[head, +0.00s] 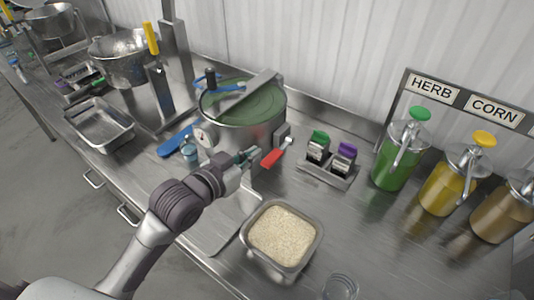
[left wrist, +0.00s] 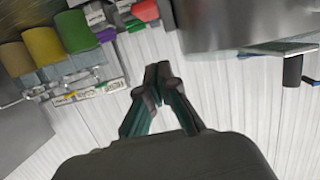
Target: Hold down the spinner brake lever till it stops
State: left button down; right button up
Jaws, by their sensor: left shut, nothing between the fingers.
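The spinner (head: 238,132) is a steel drum with a green inside and a flat bar across its top. Its brake lever (head: 272,158) has a red grip and sticks out at the drum's front right. My left gripper (head: 254,154) is shut and empty, its tips just left of the red grip. I cannot tell whether the tips touch the lever. My right gripper is in neither view.
A steel pan of rice (head: 284,236) stands in front of the lever. A small rack (head: 328,172) with green and purple items sits right of it, then green (head: 398,160) and yellow (head: 452,182) pump dispensers. An empty tray (head: 100,125) lies left. A glass (head: 340,287) stands at the front.

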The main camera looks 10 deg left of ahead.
pick_arm(q)
jog(key=p, duration=0.1)
send_over(267, 162)
jog(key=shift+f, duration=0.55)
notch_tip(267, 162, down, 3)
jog(key=shift+r+p, duration=0.1)
jog(key=shift+p, duration=0.35)
jog(key=shift+s+f, duration=0.1)
jog(key=shift+f, duration=0.7)
